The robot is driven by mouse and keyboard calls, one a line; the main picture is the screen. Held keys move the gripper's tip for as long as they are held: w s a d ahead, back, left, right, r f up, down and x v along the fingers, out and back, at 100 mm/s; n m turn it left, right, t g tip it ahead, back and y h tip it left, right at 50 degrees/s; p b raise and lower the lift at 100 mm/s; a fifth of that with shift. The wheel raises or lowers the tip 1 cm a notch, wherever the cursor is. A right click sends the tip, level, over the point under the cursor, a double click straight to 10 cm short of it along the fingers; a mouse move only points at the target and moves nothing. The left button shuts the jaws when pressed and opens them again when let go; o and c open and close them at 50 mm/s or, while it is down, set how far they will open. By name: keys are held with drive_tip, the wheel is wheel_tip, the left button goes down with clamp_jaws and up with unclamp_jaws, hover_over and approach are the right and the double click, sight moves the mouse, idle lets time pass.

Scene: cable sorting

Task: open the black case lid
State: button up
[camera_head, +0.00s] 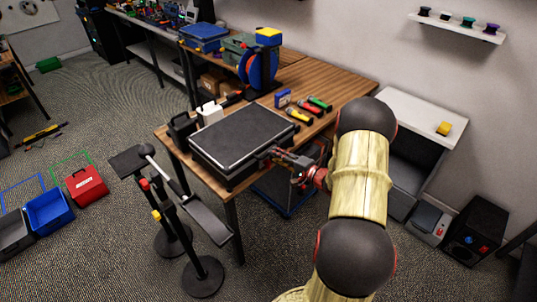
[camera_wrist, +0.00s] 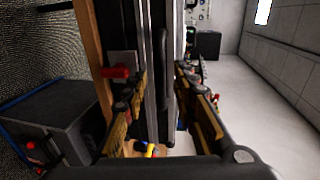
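The black case (camera_head: 240,133) lies flat and closed on the wooden table, its lid (camera_head: 243,130) level. My gripper (camera_head: 268,155) is at the right side of the case, close to its edge. In the wrist view the case's edge (camera_wrist: 150,60) runs up the picture with a dark handle (camera_wrist: 163,75) on it. The two fingers of my gripper (camera_wrist: 161,88) stand apart on either side of this edge. Nothing is clearly clamped between them. I cannot tell whether either finger touches the case.
Behind the case on the table (camera_head: 330,83) are screwdriver-like tools (camera_head: 308,108), a blue spool (camera_head: 257,66) and a white bottle (camera_head: 210,112). A black stand (camera_head: 200,215) stands in front of the table. A white cabinet (camera_head: 420,125) is at the right.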

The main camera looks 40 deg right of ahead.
drive_tip(key=x, duration=0.5)
drive_tip(key=shift+b, duration=0.3)
drive_tip(key=c, duration=0.3)
drive_tip(key=c, duration=0.4)
drive_tip(key=shift+s, duration=0.1)
clamp_jaws()
